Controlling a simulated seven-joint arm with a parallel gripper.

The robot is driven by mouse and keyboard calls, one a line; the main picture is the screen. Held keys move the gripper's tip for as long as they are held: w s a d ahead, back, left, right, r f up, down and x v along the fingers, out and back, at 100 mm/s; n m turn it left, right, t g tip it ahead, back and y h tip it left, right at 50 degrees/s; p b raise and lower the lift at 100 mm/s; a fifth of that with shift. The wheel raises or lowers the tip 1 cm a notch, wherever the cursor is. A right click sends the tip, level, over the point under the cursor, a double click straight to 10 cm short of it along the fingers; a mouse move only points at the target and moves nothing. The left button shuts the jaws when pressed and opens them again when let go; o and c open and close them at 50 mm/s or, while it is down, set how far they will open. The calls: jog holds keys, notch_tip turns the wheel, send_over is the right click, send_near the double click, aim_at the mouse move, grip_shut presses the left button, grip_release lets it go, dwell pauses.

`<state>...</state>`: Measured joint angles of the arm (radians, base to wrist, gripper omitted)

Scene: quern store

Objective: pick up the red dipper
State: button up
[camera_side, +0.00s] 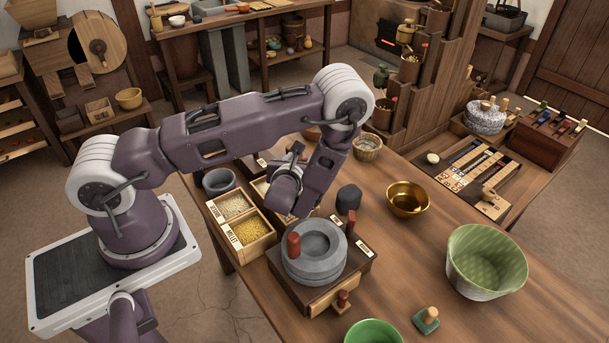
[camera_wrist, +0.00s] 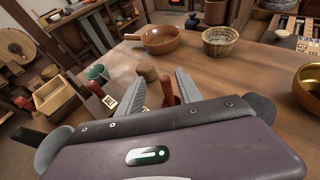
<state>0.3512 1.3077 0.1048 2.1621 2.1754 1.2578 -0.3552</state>
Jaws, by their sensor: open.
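In the wrist view, an upright red piece (camera_wrist: 168,90), which I take for the red dipper, stands between my gripper's two grey fingers. Its lower part is hidden behind my gripper body. My gripper (camera_wrist: 160,78) is open, with one finger on each side of the red piece; I cannot tell whether either touches it. A brown rounded knob (camera_wrist: 147,73) shows close beside the red piece, and a green-topped piece (camera_wrist: 97,73) stands farther left near a white label. In the side view my arm hides this spot.
A brown handled pan (camera_wrist: 165,39) and a basket (camera_wrist: 220,41) stand beyond my fingers. The grey quern (camera_side: 318,262), grain boxes (camera_side: 272,232), brass bowl (camera_side: 408,200) and green tub (camera_side: 486,262) are on the table. The table between brass bowl and tub is mostly clear.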

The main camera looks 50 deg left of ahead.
aim_at(306, 158)
jog(key=x, duration=0.2)
jog(key=f+x, duration=0.1)
jog(key=x, duration=0.2)
jog(key=d+x, duration=0.1)
jog(key=x, duration=0.2)
jog(key=shift+f, duration=0.25)
jog(key=shift+s, duration=0.1)
grip_shut()
